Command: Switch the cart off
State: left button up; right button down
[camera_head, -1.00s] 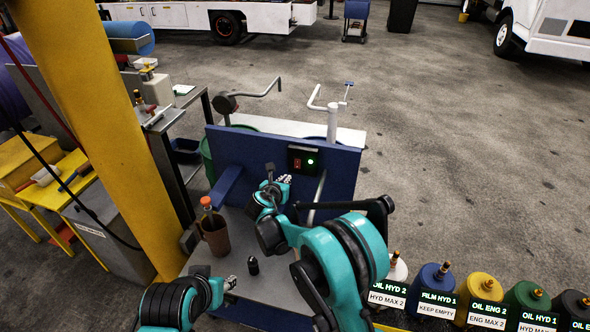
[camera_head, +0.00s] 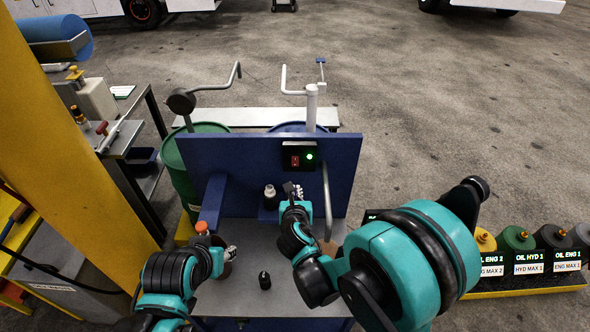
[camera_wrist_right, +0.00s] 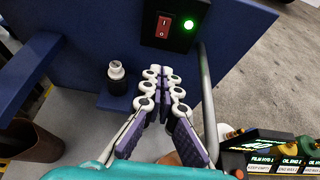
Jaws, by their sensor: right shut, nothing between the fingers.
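The cart has an upright blue panel (camera_head: 230,165) with a black switch box (camera_head: 298,155) near its top right. The box carries a red rocker switch (camera_head: 295,161) and a lit green lamp (camera_head: 309,157). Both also show in the right wrist view, the red switch (camera_wrist_right: 164,27) left of the green lamp (camera_wrist_right: 188,25). My right gripper (camera_head: 294,190) is shut and empty, just below the box. In the wrist view its fingertips (camera_wrist_right: 157,72) point up toward the switch, apart from it. My left gripper (camera_head: 232,252) is low beside an orange-capped bottle (camera_head: 202,228); its jaw opening is unclear.
A dark bottle with a pale top (camera_wrist_right: 117,78) stands on a small blue ledge left of my right gripper. A grey bent tube (camera_wrist_right: 209,100) runs down right of the box. A small black bottle (camera_head: 264,281) stands on the cart deck. Labelled oil containers (camera_head: 520,240) line the right.

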jog(key=b, duration=0.4)
send_near(295, 161)
jog(key=shift+w+f, duration=2.75)
jog(key=shift+w+f+b, duration=0.2)
jog(key=shift+w+b, duration=0.15)
jog(key=shift+w, duration=0.05)
